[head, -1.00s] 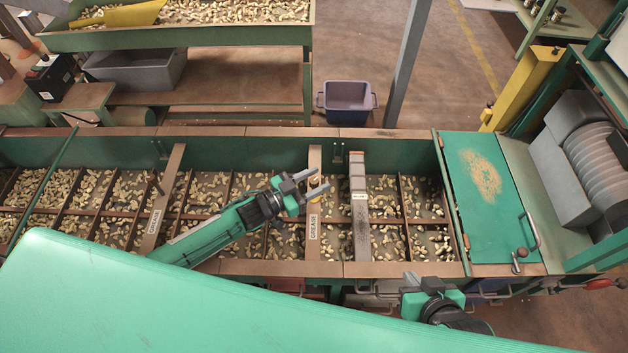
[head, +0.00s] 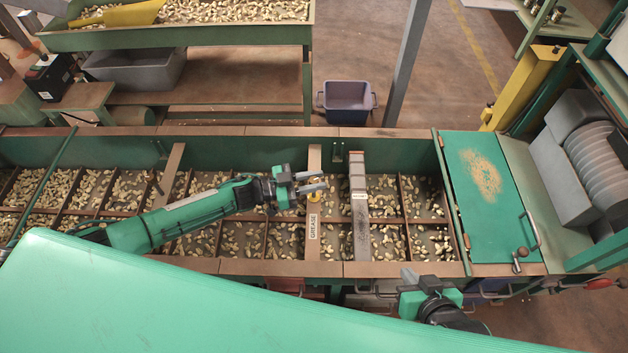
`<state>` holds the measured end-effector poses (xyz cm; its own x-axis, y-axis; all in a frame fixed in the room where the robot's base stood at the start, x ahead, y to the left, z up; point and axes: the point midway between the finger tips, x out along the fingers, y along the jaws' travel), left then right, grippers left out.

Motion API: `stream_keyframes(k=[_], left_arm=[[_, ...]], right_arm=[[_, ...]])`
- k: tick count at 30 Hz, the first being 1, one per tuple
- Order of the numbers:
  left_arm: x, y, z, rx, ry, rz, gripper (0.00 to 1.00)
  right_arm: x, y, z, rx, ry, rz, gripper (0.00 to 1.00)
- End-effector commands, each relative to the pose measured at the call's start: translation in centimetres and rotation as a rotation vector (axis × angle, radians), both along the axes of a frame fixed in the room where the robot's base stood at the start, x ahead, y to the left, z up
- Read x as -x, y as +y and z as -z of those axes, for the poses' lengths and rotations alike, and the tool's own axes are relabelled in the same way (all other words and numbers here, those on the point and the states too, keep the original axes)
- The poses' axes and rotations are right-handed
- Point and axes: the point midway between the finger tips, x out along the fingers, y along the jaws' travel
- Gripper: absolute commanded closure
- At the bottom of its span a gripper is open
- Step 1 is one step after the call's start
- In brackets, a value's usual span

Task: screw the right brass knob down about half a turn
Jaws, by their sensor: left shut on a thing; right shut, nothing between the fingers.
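The right brass knob (head: 314,194) sits on the right crossbar (head: 313,256) of the hopper, just above its GREASE label. My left gripper (head: 316,187) is shut on the knob, with one finger on its far side and one on its near side. The fingers hide part of the knob. My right gripper (head: 409,279) is shut and empty by the near edge of the hopper. Its fingertips show only in part.
A left crossbar (head: 172,172) is partly hidden behind my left arm. A grey metal bar (head: 359,190) stands close to the right of the knob. Nuts lie in the divided compartments. A green lid (head: 485,225) closes the hopper's right end.

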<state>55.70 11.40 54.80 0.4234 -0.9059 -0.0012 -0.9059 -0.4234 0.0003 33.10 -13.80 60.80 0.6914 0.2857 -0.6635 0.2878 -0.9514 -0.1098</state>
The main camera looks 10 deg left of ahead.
Motion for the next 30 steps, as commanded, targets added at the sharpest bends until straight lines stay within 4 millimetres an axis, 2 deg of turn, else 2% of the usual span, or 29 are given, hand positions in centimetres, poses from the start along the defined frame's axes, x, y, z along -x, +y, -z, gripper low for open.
stream_keyframes(k=[5,18,30], left_arm=[[-0.3,0.1,0.2,-0.003,-0.005,0.156,0.98],[-0.1,0.0,0.2,0.000,-0.002,0.410,0.98],[-0.1,0.0,0.1,0.000,0.000,0.495,0.98]], right_arm=[[-0.5,1.7,0.5,-0.057,-0.097,-0.014,1.00],[-0.9,5.4,-0.4,-0.223,-0.357,-0.026,1.00],[-2.7,5.1,-3.4,-0.271,-0.537,-0.001,1.00]])
